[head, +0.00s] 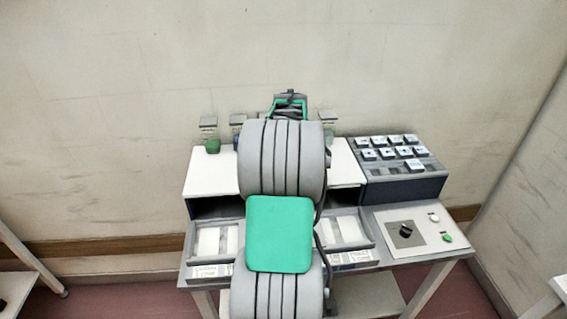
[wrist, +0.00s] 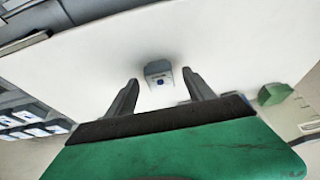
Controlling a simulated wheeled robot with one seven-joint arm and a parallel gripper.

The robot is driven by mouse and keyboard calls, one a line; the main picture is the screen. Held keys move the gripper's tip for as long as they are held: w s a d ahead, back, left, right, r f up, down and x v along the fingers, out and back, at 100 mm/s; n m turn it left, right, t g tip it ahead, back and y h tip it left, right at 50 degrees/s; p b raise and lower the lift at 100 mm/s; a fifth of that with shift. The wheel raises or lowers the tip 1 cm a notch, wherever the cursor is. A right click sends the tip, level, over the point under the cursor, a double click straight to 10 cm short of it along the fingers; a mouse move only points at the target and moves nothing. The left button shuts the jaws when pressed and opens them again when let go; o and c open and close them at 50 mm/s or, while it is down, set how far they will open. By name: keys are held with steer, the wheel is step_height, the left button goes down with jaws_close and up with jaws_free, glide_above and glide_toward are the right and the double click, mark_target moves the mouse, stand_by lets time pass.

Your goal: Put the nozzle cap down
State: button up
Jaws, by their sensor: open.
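My gripper (wrist: 161,77) is open over the white top of the bench, its two dark fingers apart. In the head view my arm hides that spot and the fingertips.
A green block (wrist: 274,94) lies to the right in the wrist view; it also shows at the shelf's back left in the head view (head: 213,146). A key panel (head: 395,153) and knob panel (head: 413,232) stand right. The white shelf (head: 208,172) has free room.

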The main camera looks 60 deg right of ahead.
steer(key=shift+f, duration=0.1)
steer(key=shift+c, duration=0.3)
jaws_close()
